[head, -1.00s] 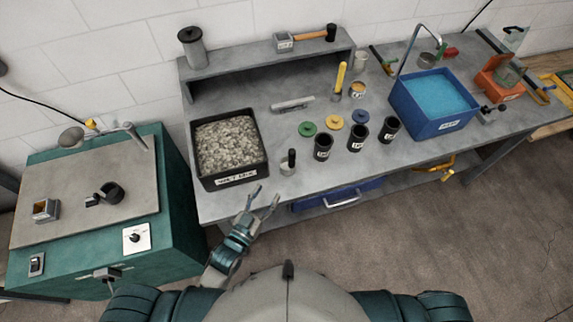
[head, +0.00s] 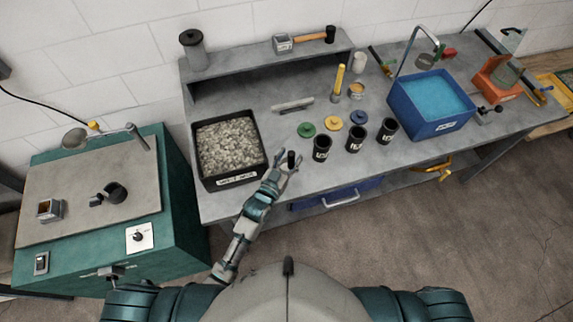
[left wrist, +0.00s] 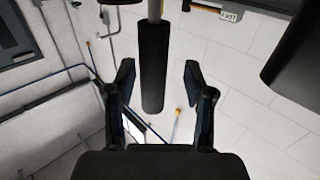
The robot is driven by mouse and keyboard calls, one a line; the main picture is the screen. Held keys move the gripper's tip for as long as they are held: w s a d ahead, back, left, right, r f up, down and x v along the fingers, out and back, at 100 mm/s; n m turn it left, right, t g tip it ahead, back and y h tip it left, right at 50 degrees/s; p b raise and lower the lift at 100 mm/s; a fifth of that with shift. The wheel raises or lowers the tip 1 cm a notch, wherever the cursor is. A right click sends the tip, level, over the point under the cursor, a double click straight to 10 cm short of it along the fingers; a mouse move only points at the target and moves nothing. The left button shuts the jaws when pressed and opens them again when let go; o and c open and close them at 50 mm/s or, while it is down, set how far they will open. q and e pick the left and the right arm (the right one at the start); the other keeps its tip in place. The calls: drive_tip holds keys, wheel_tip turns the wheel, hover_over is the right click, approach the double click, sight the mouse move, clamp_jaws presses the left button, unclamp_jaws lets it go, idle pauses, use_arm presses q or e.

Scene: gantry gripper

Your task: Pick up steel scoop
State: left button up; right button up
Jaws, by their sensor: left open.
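The steel scoop stands at the bench's front edge, right of the gravel tray, with its black handle (head: 291,158) upright. Its metal cup is mostly hidden behind my gripper in the head view. My left gripper (head: 286,160) is open at the scoop, with its fingers to either side of the handle. In the left wrist view the black handle (left wrist: 154,65) shows between the two spread fingers (left wrist: 158,80); I cannot tell whether either finger touches it. My right gripper is not in view.
A black tray of gravel (head: 262,172) stands close left of the gripper. Several black cups (head: 322,150) and coloured lids (head: 334,123) stand to the right. A blue water basin (head: 436,128) is farther right. A green cabinet (head: 182,205) stands at the left.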

use_arm(q)
drive_tip(key=shift+d, duration=0.6)
drive_tip(key=c, duration=1)
drive_tip(key=shift+a, duration=0.15)
clamp_jaws()
